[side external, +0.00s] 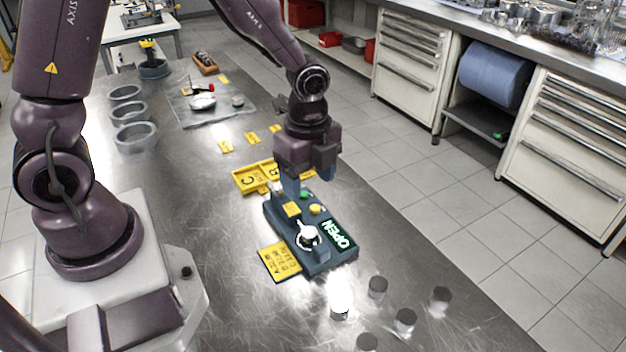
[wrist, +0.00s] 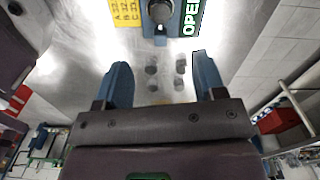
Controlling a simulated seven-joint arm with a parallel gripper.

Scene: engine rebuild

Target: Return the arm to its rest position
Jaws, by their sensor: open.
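My gripper (side external: 308,188) is open and empty, with its blue fingers pointing down above the far end of a dark blue control box on the metal bench. The box (side external: 283,222) carries a green lit OPEN sign (side external: 338,235), a silver knob (side external: 307,234), and green and yellow buttons. In the wrist view, my spread fingers (wrist: 162,82) have nothing between them. The knob (wrist: 160,12) and the OPEN sign (wrist: 190,18) show at the top edge there. I cannot tell whether a finger touches the box.
Yellow lettered plates (side external: 280,262) lie beside the box. Several small metal cylinders (side external: 404,320) stand at the near end of the bench. Grey ring-shaped cups (side external: 136,137) stand at the left. A grey mat (side external: 228,112) with small parts lies farther back. The floor to the right is clear.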

